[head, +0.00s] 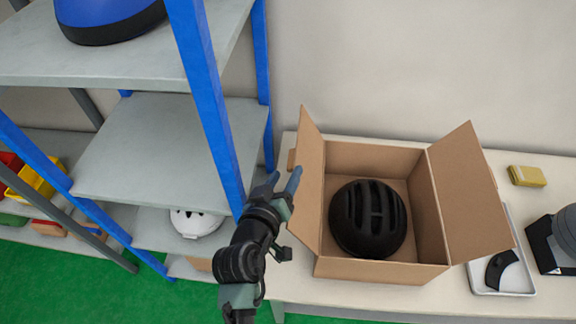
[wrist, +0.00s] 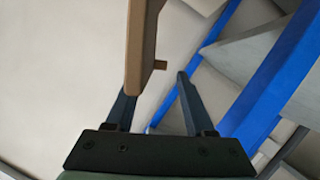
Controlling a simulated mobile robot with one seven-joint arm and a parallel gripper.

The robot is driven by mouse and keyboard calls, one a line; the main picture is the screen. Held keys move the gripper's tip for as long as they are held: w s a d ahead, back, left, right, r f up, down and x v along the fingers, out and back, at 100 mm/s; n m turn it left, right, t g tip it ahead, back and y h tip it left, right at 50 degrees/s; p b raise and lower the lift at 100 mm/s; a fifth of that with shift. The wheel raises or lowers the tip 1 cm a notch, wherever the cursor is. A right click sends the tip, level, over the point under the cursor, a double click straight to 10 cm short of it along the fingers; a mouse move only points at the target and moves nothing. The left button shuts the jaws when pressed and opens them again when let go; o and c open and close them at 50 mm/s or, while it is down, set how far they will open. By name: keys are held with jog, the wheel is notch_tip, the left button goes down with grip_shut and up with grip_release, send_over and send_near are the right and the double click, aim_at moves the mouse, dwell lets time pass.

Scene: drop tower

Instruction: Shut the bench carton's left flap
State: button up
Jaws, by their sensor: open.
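The open carton (head: 380,270) stands on the bench with a black helmet (head: 367,218) inside. Its left flap (head: 309,180) stands up and leans outward to the left. Its right flap (head: 468,193) is also open, leaning outward to the right. My gripper (head: 284,181) is at the left, outer side of the left flap, with its jaws open. In the wrist view the brown flap (wrist: 138,45) reaches down close to the left finger of my gripper (wrist: 154,85). I cannot tell whether they touch.
Blue-posted grey shelving (head: 160,150) stands close at the left of my arm, with a white helmet (head: 195,222) low down. On the bench (head: 340,293), right of the carton, are a white tray (head: 515,285), a yellow sponge-like block (head: 527,176) and a dark grey object (head: 550,245).

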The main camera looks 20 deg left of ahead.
aim_at(305, 175)
jog(key=shift+x, duration=1.35)
grip_shut()
dwell(0.5)
